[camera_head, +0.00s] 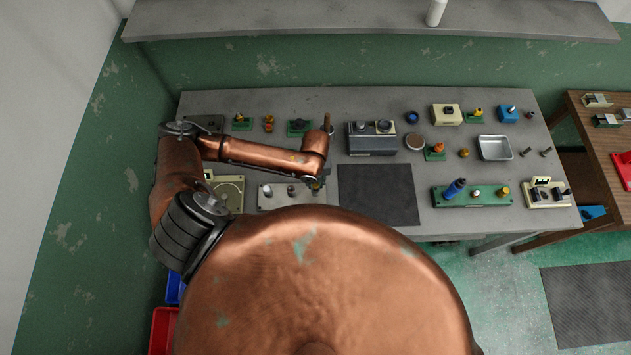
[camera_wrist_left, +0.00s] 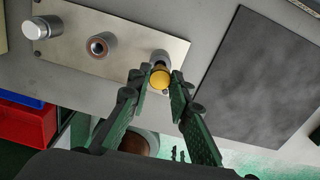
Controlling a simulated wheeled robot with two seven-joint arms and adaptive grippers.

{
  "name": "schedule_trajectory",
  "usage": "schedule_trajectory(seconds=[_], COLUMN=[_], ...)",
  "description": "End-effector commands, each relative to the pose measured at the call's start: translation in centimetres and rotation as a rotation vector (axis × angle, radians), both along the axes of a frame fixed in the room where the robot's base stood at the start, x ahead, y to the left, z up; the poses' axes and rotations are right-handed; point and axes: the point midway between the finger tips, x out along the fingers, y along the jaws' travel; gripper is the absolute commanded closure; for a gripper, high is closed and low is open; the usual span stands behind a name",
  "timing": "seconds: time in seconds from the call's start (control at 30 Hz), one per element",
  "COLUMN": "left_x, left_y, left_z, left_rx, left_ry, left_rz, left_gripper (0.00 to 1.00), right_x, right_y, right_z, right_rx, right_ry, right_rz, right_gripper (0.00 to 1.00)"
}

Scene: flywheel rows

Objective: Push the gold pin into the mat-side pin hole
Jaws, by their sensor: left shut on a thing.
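My left gripper (camera_wrist_left: 162,84) is shut on the gold pin (camera_wrist_left: 160,77), which shows as a round gold head between the fingertips. It is at the mat-side end of a pale metal plate (camera_wrist_left: 120,31). A grey collar (camera_wrist_left: 158,57), the mat-side pin hole's place, shows just past the pin; I cannot tell how far the pin is in it. The plate also bears a silver capped post (camera_wrist_left: 36,28) and a ringed open hole (camera_wrist_left: 97,46). In the head view my left gripper (camera_head: 316,185) is over the right end of the plate (camera_head: 275,204). My right gripper is not seen.
The dark mat (camera_head: 378,195) lies flat to the right of the plate. A grey box with knobs (camera_head: 371,142) stands behind it. A cream dial unit (camera_head: 229,190) is left of the plate. A green fixture (camera_head: 472,197) stands farther right. Red (camera_wrist_left: 28,122) and blue bins are below the table edge.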

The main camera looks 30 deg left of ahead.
Motion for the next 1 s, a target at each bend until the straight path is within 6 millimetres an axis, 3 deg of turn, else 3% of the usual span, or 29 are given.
schedule_trajectory(seconds=[1.0], left_x=[0.0], left_y=[0.0], left_z=[-2.5], left_rx=[0.000], left_ry=[0.000], left_rz=[0.000], left_gripper=[1.00], right_x=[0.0], right_y=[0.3], right_z=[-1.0], right_rx=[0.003], right_ry=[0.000], right_rz=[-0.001], right_gripper=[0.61])
